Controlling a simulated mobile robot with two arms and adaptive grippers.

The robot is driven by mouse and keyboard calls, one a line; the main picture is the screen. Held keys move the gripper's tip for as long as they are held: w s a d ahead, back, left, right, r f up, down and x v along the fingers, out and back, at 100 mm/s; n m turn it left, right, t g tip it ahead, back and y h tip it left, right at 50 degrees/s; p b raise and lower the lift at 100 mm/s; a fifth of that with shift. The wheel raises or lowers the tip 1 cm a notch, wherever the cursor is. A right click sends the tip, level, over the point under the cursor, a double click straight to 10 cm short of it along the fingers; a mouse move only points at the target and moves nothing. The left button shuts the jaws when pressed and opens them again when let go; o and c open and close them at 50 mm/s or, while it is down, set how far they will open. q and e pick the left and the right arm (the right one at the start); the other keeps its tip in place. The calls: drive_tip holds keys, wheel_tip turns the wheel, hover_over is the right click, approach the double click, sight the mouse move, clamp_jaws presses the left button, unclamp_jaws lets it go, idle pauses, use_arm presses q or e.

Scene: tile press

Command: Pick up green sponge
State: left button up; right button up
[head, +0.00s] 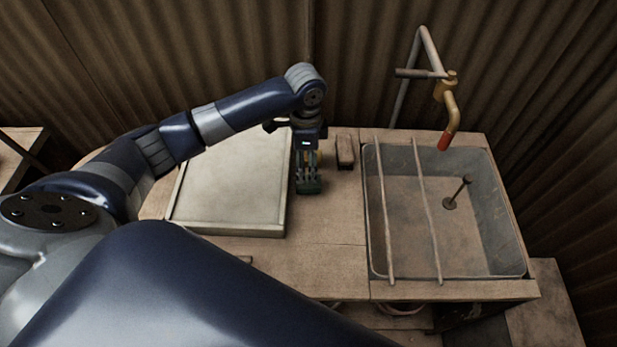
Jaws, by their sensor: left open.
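My left gripper (307,178) points down over the wooden counter, between the pale tray and the sink. Its fingers are open. A small dark green block, which looks like the green sponge (309,188), is at the fingertips. The fingers hide part of it, and I cannot tell whether they touch it. My right gripper is not in view.
A shallow pale tray (278,229) lies left of the gripper. A small brown block (345,150) sits just to its right. The metal sink (510,225) with two rods across it is at the right, under a brass tap (452,105). The counter front (325,262) is clear.

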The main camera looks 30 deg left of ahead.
sight(308, 184)
use_arm(q)
drive_tip(key=shift+s+d+f, duration=0.1)
drive_tip(key=shift+f, duration=0.55)
drive_tip(key=shift+s+d+f, duration=0.1)
drive_tip(key=shift+f, duration=0.5)
drive_tip(key=f, duration=0.2)
drive_tip(key=f+p, duration=0.1)
drive_tip(key=f, duration=0.1)
drive_tip(key=shift+w+d+f, duration=0.15)
drive_tip(key=shift+w+f, duration=0.05)
drive_tip(key=shift+f, duration=0.4)
drive_tip(key=c, duration=0.9)
drive_tip(key=shift+c, duration=0.3)
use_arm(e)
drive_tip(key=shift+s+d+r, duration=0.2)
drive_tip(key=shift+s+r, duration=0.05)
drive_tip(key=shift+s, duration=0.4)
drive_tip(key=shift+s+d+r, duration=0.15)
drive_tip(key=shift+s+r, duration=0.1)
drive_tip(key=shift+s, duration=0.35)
